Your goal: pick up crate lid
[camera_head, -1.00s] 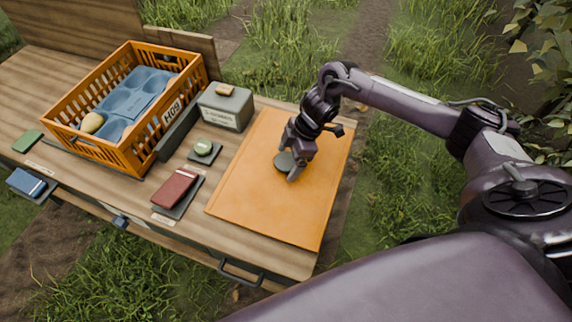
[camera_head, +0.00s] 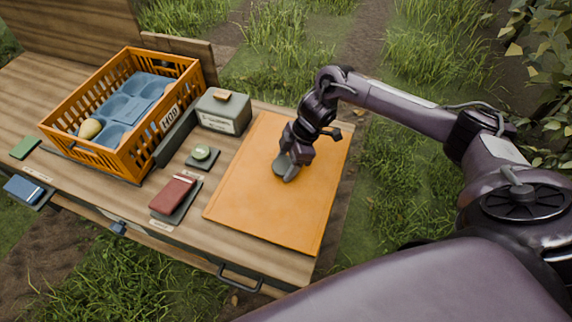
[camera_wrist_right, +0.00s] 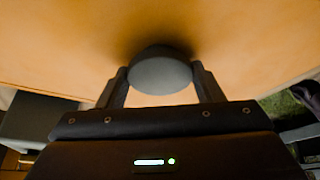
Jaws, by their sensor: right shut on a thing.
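The crate lid (camera_head: 270,205) is a flat orange panel lying on the right part of the wooden table, with a round grey knob near its middle. My right gripper (camera_head: 287,170) is over the lid and shut on the knob. In the right wrist view the grey knob (camera_wrist_right: 160,75) sits between the two fingers, with the lid's orange surface (camera_wrist_right: 60,45) behind it. In the head view the fingers hide most of the knob. The orange crate (camera_head: 108,157) stands open at the left. My left gripper is not in view.
In the crate are a blue moulded tray (camera_head: 135,104) and a yellowish pear (camera_head: 90,128). Grass lies beyond the table's right edge.

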